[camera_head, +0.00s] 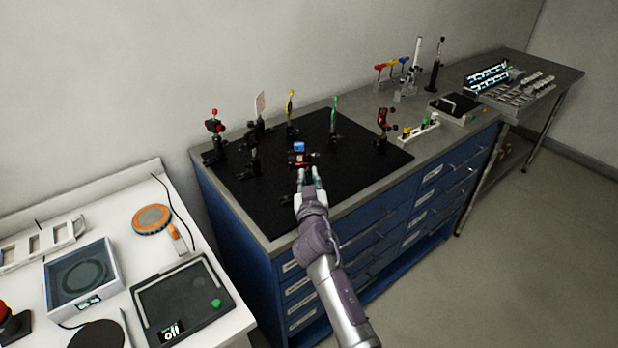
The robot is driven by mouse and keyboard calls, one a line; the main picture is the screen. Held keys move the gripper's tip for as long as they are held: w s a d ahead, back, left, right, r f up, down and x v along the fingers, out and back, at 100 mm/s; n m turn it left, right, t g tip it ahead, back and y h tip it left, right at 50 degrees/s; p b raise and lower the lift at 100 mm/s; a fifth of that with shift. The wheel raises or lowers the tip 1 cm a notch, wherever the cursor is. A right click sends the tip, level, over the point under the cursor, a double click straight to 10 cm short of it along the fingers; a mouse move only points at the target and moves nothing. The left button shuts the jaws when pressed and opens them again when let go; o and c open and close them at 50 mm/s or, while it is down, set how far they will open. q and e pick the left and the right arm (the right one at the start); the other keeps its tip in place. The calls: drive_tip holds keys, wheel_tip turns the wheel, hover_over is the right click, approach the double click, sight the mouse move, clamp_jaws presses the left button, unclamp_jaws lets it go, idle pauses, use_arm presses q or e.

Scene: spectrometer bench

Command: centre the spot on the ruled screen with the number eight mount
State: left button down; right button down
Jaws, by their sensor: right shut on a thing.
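My right gripper (309,180) reaches over the front of the black breadboard (350,165). It is shut at the near side of a small dark mount with a red part and a blue top (299,148). The fingers hide its lower part, and any number on it is too small to read. A pale ruled screen (260,103) stands upright on a black post at the back left of the board. I cannot make out a light spot on it. My left gripper is out of view.
Other mounts stand around: a red-topped one (214,126), a yellow one (290,105), a green one (334,115) and a red one (383,122) at the right. A short dark mount (254,162) is left of my gripper. A white bench (110,205) with instruments is at the left.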

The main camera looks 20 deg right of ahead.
drive_tip(key=n+b, duration=0.1)
drive_tip(key=n, duration=0.3)
drive_tip(key=shift+n, duration=2.1)
drive_tip(key=shift+r, duration=0.1)
drive_tip(key=c, duration=1.1)
unclamp_jaws()
drive_tip(key=shift+w, duration=0.1)
drive_tip(key=v, duration=1.2)
